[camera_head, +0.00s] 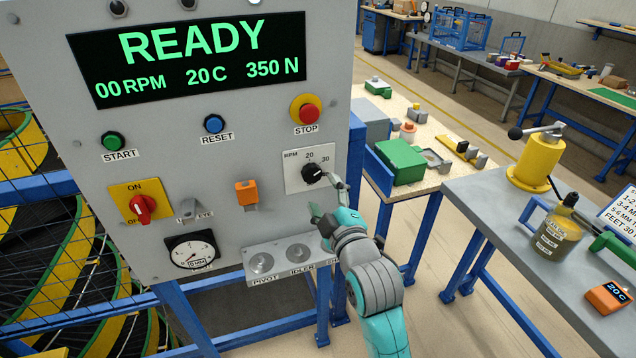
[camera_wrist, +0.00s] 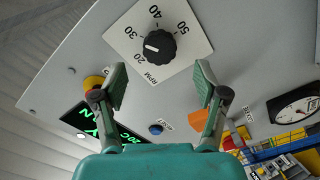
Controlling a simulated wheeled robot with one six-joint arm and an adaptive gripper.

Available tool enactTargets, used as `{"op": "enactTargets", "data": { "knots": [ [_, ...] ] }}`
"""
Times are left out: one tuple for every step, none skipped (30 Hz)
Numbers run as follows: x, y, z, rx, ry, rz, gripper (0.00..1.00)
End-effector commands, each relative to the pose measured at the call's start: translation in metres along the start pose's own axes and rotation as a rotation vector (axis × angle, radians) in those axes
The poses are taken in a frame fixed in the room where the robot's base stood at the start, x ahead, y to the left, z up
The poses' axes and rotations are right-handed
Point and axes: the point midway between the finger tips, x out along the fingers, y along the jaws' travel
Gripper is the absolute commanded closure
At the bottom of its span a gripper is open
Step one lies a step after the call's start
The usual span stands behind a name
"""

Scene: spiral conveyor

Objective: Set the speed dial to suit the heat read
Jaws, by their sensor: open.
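The black speed dial (camera_head: 314,173) sits on a white RPM plate on the grey control panel (camera_head: 235,160). The wrist view shows the dial (camera_wrist: 159,47) ahead of my fingers, with 20, 30, 40 and 50 around it. Its white mark is on the side toward 20 and 30; I cannot tell its exact setting. My gripper (camera_head: 327,197) is open and empty, facing the panel. In the wrist view, the gripper (camera_wrist: 160,76) has its fingers spread, roughly centred on the dial and seemingly apart from it. The orange heat reader (camera_head: 608,297) shows 20 C. The panel display (camera_head: 190,60) reads READY, 00 RPM, 20 C, 350 N.
Near the dial are the red stop button (camera_head: 306,112), blue reset button (camera_head: 214,124), an orange block (camera_head: 246,192) and the red on-off switch (camera_head: 142,207). A ledge (camera_head: 290,258) juts out below. Workbenches stand at right, with open floor between them.

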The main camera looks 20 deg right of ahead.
Motion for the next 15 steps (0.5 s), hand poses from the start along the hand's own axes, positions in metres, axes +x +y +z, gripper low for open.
{"op": "enactTargets", "data": {
  "knots": [
    [-0.011,-0.001,0.001,0.000,0.000,-0.001,0.28],
    [-0.016,-0.001,0.001,0.000,-0.001,-0.001,0.28],
    [-0.023,0.000,0.000,0.000,0.000,0.000,0.28],
    [-0.028,-0.001,0.001,0.000,-0.001,-0.001,0.28],
    [-0.032,-0.001,0.001,0.000,-0.001,-0.001,0.28],
    [-0.037,-0.001,0.000,0.000,0.000,-0.001,0.28],
    [-0.040,-0.001,0.001,0.000,-0.001,-0.001,0.28],
    [-0.043,-0.001,0.001,0.000,-0.001,-0.001,0.28],
    [-0.047,-0.001,0.000,0.000,-0.001,-0.001,0.28],
    [-0.049,0.000,0.000,0.000,0.000,-0.001,0.28],
    [-0.050,0.000,0.000,0.000,0.000,-0.001,0.28],
    [-0.052,-0.001,0.000,0.000,-0.001,-0.001,0.28],
    [-0.053,-0.001,0.000,0.000,-0.001,-0.001,0.28],
    [-0.054,-0.001,0.000,0.000,-0.001,-0.001,0.28],
    [-0.054,-0.001,0.000,0.000,-0.001,-0.001,0.28]
  ]
}}
